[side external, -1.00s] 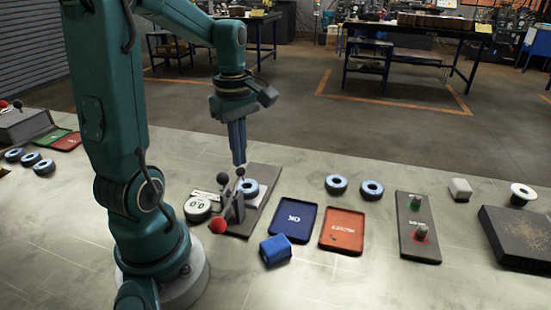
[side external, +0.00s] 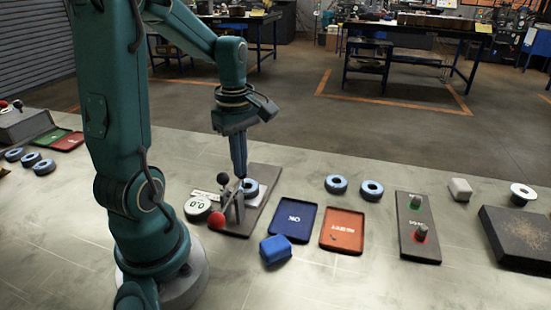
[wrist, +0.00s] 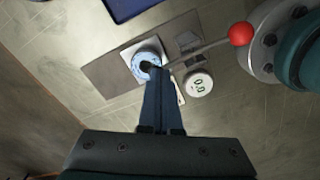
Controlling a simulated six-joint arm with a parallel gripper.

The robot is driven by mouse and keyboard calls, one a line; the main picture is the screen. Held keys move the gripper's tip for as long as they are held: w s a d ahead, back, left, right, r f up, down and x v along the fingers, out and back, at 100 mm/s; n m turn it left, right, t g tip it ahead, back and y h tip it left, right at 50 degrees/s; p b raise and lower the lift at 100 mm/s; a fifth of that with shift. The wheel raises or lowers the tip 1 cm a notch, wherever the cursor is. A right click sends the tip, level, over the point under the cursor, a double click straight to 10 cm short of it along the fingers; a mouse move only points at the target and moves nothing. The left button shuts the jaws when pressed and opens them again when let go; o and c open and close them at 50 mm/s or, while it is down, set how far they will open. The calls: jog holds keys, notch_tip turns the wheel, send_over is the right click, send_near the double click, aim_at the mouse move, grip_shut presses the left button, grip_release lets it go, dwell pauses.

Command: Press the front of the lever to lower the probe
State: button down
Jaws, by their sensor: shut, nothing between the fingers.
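The gauge station (side external: 264,200) is a dark base plate carrying a lever (side external: 229,207) with a red ball (side external: 216,220) at its rear end. In the wrist view the lever's rod (wrist: 205,48) runs from the red ball (wrist: 240,33) to my fingertips. A blue disc (wrist: 148,53) lies on the pale pad under the front end. My gripper (side external: 241,175) is shut and empty, pointing down. Its tips (wrist: 158,73) appear to be at the lever's front end, which they partly hide. A round dial (side external: 197,205) reads 0.0. The probe tip is not clearly visible.
Right of the station are the blue OK tray (side external: 293,223), the orange tray (side external: 342,230) and a blue block (side external: 275,248). Two discs (side external: 354,187) lie behind the trays.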

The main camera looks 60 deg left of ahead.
notch_tip(320, 180, up, 9)
dwell(0.8)
dwell(0.8)
jog(key=s+d+f+m+t, duration=0.1)
jog(key=d+m+t, duration=0.1)
jog(key=d+m, duration=0.5)
jog(key=s+d+f+m+t, duration=0.1)
jog(key=s+d+m+t, duration=0.1)
jog(key=d+m, duration=0.5)
jog(key=m+t, duration=0.1)
jog(key=m, duration=0.5)
jog(key=shift+s+d+f, duration=0.2)
jog(key=shift+s+d, duration=0.05)
jog(key=shift+d, duration=0.05)
